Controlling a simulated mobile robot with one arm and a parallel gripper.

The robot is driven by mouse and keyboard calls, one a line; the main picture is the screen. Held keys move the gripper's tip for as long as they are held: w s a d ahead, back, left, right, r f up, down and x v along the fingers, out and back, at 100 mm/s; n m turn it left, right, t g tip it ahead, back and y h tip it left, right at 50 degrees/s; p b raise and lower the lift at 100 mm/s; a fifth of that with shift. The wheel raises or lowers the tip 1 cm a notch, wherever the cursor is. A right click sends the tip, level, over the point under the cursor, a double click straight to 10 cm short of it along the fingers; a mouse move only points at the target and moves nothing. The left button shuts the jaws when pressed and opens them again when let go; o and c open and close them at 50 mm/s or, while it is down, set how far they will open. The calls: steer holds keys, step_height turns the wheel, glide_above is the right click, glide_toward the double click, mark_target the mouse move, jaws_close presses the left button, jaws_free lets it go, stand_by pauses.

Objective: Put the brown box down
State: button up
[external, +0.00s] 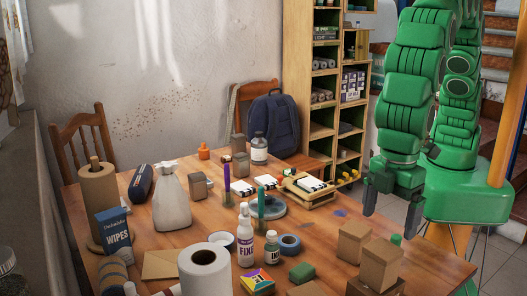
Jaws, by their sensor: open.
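My gripper (391,206) hangs over the right part of the wooden table, fingers pointing down. It is open, with nothing visible between its fingers. A brown box (352,242) stands on the table below and to the left of it. Another brown box (381,265) is in front, nearer the camera, and appears to rest on a lower box (374,288). A flat brown box (304,290) is cut off by the bottom edge. I cannot tell which box is the one named. Smaller grey-brown boxes (197,185) are farther back.
The table (330,225) is crowded with a paper roll (204,272), a FIXE bottle (246,236), a tape roll (289,244), a green block (302,272) and a wooden tray (310,195). Bare tabletop shows between the tray and the brown boxes. A shelf (300,70) stands behind.

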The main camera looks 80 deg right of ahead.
steer(key=shift+r, duration=0.9)
steer(key=w+d+r+m, duration=0.1)
steer(key=w+d+r, duration=0.15)
steer(key=d, duration=0.85)
steer(key=w+d+r+m, duration=0.15)
steer(key=d+r, duration=0.25)
steer(key=d, duration=0.8)
steer(key=w+d+r+m, duration=0.2)
steer(key=d+r, duration=0.1)
steer(key=d, duration=0.8)
steer(key=s+d+m+g, duration=0.1)
steer(key=s+d+m, duration=0.3)
steer(key=s+d, duration=1.5)
steer(key=d, duration=0.3)
steer(key=shift+s+d+f+g, duration=0.25)
steer(key=shift+d+g, duration=0.15)
